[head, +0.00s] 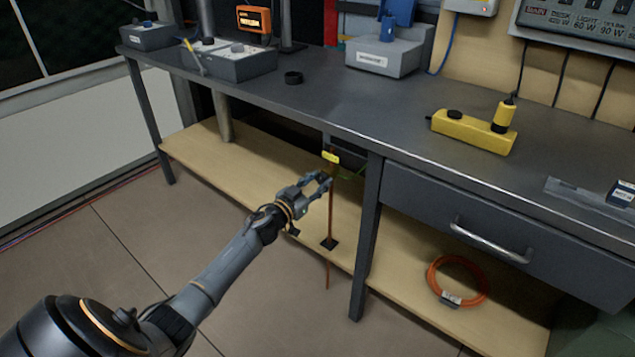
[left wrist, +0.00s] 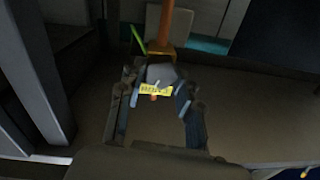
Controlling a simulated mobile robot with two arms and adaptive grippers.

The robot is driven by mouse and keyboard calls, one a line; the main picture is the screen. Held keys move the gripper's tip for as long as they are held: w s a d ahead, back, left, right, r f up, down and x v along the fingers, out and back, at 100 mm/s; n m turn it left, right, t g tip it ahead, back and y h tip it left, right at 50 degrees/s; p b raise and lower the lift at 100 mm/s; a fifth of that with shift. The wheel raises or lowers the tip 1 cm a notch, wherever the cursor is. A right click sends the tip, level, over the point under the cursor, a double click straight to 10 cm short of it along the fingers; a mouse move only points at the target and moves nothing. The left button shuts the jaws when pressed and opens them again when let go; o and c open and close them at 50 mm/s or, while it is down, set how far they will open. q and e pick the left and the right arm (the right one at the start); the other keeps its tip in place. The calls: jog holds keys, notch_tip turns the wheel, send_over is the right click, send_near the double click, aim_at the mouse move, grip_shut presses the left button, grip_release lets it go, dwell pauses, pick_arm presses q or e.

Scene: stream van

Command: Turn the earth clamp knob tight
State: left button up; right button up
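In the left wrist view, the rod (left wrist: 165,25), a grey clamp part (left wrist: 161,73) and the yellow label (left wrist: 156,90) line up ahead of the fingers. A green-yellow wire (left wrist: 138,40) runs beside it. My left gripper (head: 324,184) is at the rod, just below the label. Its two fingers (left wrist: 160,92) stand apart on either side of the clamp area. I cannot tell whether they touch the knob. My right gripper is out of view.
The grey workbench (head: 330,95) stands over the rod, with a leg (head: 366,240) and drawer (head: 480,230) to the right. A wooden lower shelf (head: 240,172) runs behind. An orange cable coil (head: 432,275) lies on it.

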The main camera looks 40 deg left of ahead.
pick_arm(q)
jog(key=shift+c, duration=1.1)
